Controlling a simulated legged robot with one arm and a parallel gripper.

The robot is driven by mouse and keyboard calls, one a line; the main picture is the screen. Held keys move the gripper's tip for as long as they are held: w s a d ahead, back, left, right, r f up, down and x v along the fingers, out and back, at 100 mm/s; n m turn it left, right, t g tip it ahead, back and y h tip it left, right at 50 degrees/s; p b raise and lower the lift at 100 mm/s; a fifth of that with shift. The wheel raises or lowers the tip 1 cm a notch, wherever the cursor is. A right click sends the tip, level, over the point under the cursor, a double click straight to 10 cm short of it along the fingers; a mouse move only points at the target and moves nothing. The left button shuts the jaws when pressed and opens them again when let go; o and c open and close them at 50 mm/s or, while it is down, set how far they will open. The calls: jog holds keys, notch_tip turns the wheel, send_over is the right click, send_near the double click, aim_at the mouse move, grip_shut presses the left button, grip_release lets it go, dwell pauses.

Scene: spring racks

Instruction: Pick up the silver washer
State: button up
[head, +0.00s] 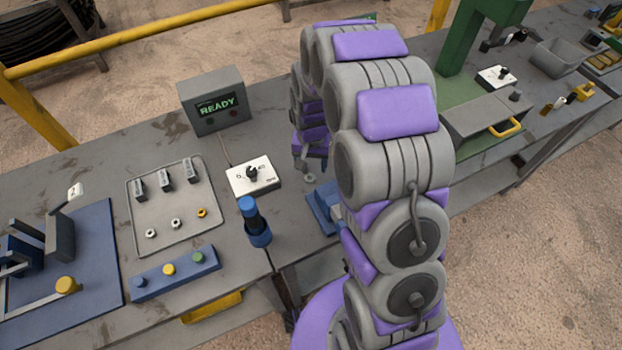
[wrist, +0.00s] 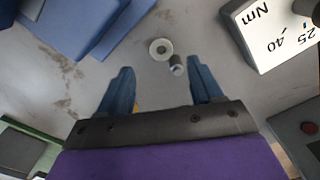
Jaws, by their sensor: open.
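The silver washer (wrist: 161,49), a flat ring with a dark hole, lies on the grey bench in the wrist view. It also shows small in the head view (head: 311,178), beside my arm. A small silver cylindrical piece (wrist: 176,65) is close to its lower right. My gripper (wrist: 160,66) is open, with its blue fingers spread. The washer appears just beyond the fingertips, between their lines, and the silver piece is nearer the right finger. Nothing is held. In the head view my arm mostly hides the gripper.
A white dial box (wrist: 262,35) is right of the washer and a blue fixture (wrist: 75,22) is left. Bare bench surrounds the washer.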

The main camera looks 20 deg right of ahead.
aim_at(310, 180)
jog(key=f, duration=0.3)
jog(key=f+b, duration=0.1)
jog(key=f, duration=0.1)
jog(key=shift+a+f+b, duration=0.2)
jog(key=shift+f+b, duration=0.1)
jog(key=shift+f, duration=0.1)
jog(key=shift+c, duration=0.5)
jog(key=c, duration=0.8)
jog(key=shift+r, duration=0.2)
